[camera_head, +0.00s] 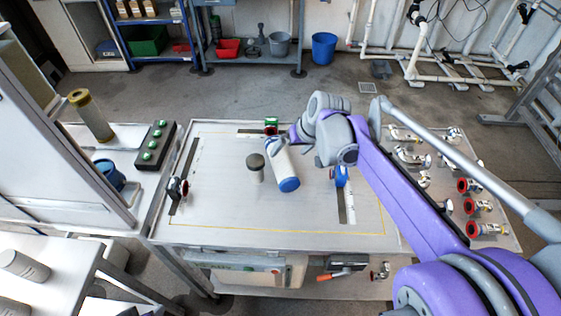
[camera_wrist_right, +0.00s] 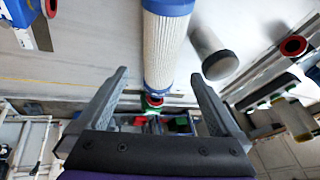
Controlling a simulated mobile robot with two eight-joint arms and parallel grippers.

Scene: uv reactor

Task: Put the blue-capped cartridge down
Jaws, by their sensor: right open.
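The blue-capped cartridge (camera_head: 281,162) is a white ribbed cylinder over the middle of the worktable (camera_head: 220,210). In the head view its blue end points toward me, and its far end is partly hidden by my right gripper (camera_head: 287,146). In the right wrist view the cartridge (camera_wrist_right: 166,48) shows blue at both ends and stands between the open fingers of my right gripper (camera_wrist_right: 158,78), with a gap on each side. I cannot tell whether it touches the tabletop. My left gripper is not in view.
A dark-capped grey cylinder (camera_head: 256,167) stands close left of the cartridge. Clamps with red (camera_head: 184,188), green (camera_head: 271,126) and blue (camera_head: 341,176) parts sit around it on the table. Several fittings (camera_head: 474,205) lie at the right. The table's front is clear.

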